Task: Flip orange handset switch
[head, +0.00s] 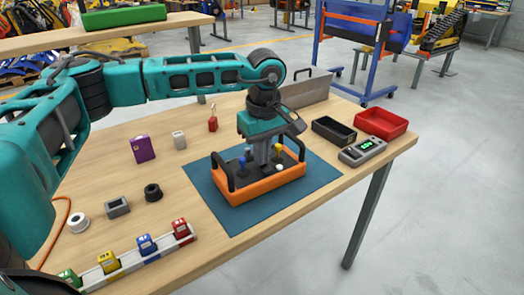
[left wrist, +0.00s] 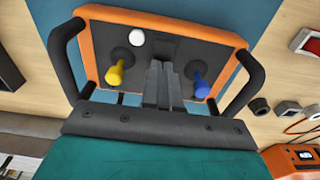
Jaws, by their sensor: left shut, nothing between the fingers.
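The orange handset (head: 268,189) lies on a blue mat (head: 213,202) on the wooden table, with black handles at its ends. Its dark top panel (left wrist: 180,48) carries a blue stick (left wrist: 200,82), a yellow stick (left wrist: 117,72) and a white knob (left wrist: 137,38). My left gripper (head: 263,163) points down over the middle of the panel, between the two sticks, its fingers (left wrist: 161,68) together and empty. I cannot tell whether the fingertips touch the panel. No switch is clearly visible; the fingers hide part of the panel. My right gripper is not in view.
A grey meter (head: 362,151), a black bin (head: 333,131) and a red bin (head: 381,123) stand right of the mat. A purple box (head: 142,149) and a red padlock (head: 212,124) are left and behind. A rail with coloured blocks (head: 125,262) lies at front left.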

